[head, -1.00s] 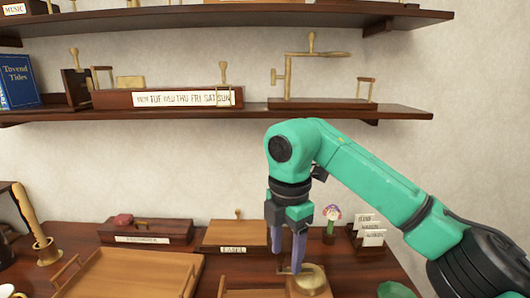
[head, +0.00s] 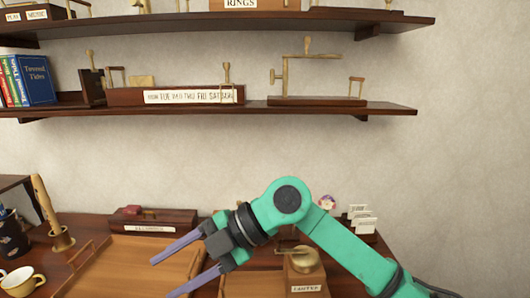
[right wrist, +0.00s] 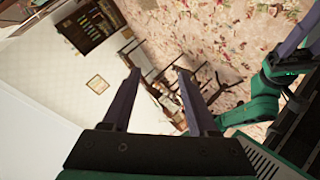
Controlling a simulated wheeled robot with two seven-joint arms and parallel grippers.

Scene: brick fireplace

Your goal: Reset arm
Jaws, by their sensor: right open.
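My right arm comes in from the right in the head view. My right gripper (head: 165,276) points to the left with its two purple fingers apart and nothing between them. It is in front of the wooden tray on the table. In the right wrist view my right gripper (right wrist: 157,72) also shows open and empty, with the room's floor beyond it. Part of another green arm, apparently my left, shows at the right edge of the right wrist view, with purple finger parts cut off by the frame.
A wooden tray (head: 120,264) lies on the table. A wooden box with a round brass top (head: 305,260) stands right of the gripper. A mug (head: 22,281) and brass holder (head: 62,240) are at left. Two shelves (head: 330,110) hang above. Bare wall is at right.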

